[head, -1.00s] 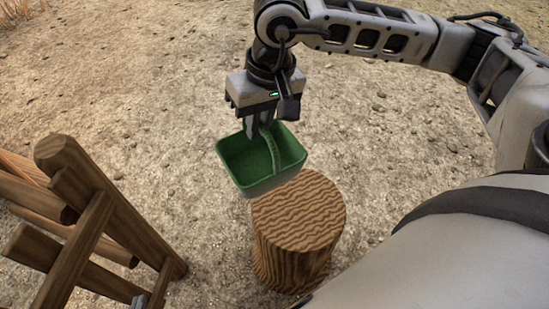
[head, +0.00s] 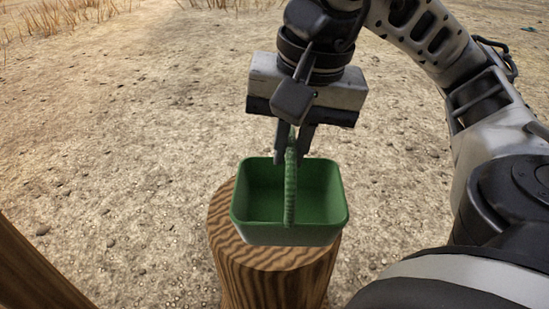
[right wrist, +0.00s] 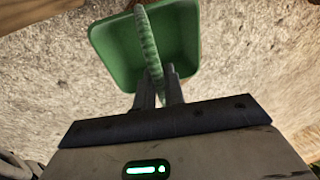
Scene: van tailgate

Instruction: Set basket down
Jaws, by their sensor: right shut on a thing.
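A green basket (head: 290,236) with an arched handle is over the top of a wooden stump (head: 275,284) in the head view. It looks level and empty. I cannot tell whether its base touches the stump or hangs just above it. My right gripper (head: 293,150) is above the basket, pointing down, shut on the handle. In the right wrist view the basket (right wrist: 115,50) shows beyond the fingers (right wrist: 161,85), with the handle between them. My left gripper is not in view.
A wooden post (head: 30,275) crosses the lower left corner of the head view. Bare sandy ground (head: 120,150) lies open left of and behind the stump. Dry grass (head: 70,15) grows far back.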

